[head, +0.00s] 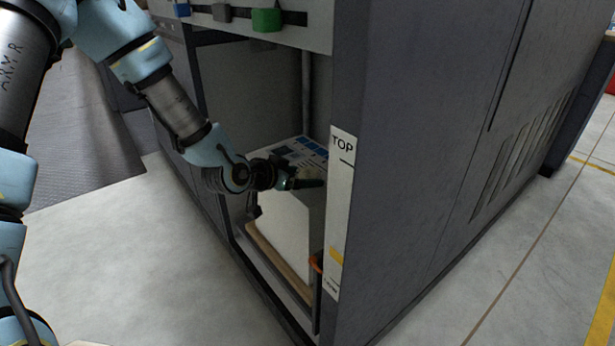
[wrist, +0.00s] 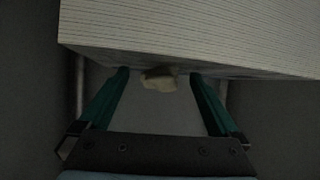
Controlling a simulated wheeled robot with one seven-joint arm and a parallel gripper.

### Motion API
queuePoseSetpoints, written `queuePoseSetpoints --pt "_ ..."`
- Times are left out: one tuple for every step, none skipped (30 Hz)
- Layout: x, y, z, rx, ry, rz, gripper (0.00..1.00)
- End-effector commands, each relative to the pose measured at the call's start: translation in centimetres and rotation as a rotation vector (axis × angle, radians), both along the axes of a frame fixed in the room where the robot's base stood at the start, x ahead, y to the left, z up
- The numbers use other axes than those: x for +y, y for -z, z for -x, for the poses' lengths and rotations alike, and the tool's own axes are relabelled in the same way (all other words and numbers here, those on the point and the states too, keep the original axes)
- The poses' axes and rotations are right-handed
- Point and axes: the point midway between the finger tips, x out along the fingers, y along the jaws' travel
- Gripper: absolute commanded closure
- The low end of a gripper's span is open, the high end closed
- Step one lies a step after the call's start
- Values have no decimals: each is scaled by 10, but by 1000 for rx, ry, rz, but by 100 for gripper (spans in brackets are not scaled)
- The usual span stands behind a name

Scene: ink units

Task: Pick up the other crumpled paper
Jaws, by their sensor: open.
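A small pale crumpled paper (wrist: 159,79) shows in the wrist view, between and slightly beyond the tips of my gripper (wrist: 159,72). It lies close to the edge of a large stack of paper (wrist: 200,35). Both green fingers are spread apart, and nothing is gripped. I cannot tell whether a fingertip touches the paper. In the head view my gripper (head: 308,180) reaches into the open bay of a dark cabinet, over the stack (head: 282,232). The crumpled paper is not visible in the head view.
The grey cabinet (head: 425,130) encloses the bay. Its post with a "TOP" label (head: 341,200) stands right of my gripper. A front lip (head: 262,275) runs below the stack. Blue, grey and green blocks (head: 266,20) sit above the opening. Floor (head: 130,260) to the left is clear.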

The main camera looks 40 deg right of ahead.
Motion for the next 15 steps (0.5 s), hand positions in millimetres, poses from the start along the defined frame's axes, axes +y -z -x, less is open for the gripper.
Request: queuePoseSetpoints --pt "0 0 0 0 0 0 3" --pt "0 0 0 0 0 0 3" --pt "0 0 0 0 0 0 3" --pt "0 0 0 0 0 0 3" --pt "0 0 0 0 0 0 6" --pt "0 0 0 0 0 0 10" --pt "0 0 0 0 0 0 14" --pt "0 0 0 0 0 0 17" --pt "0 0 0 0 0 0 22" --pt "0 0 0 0 0 0 25" --pt "1 0 0 0 0 0 28" --pt "1 0 0 0 0 0 33" --pt "1 0 0 0 0 0 36" --pt "1 0 0 0 0 0 40" --pt "1 0 0 0 0 0 44"
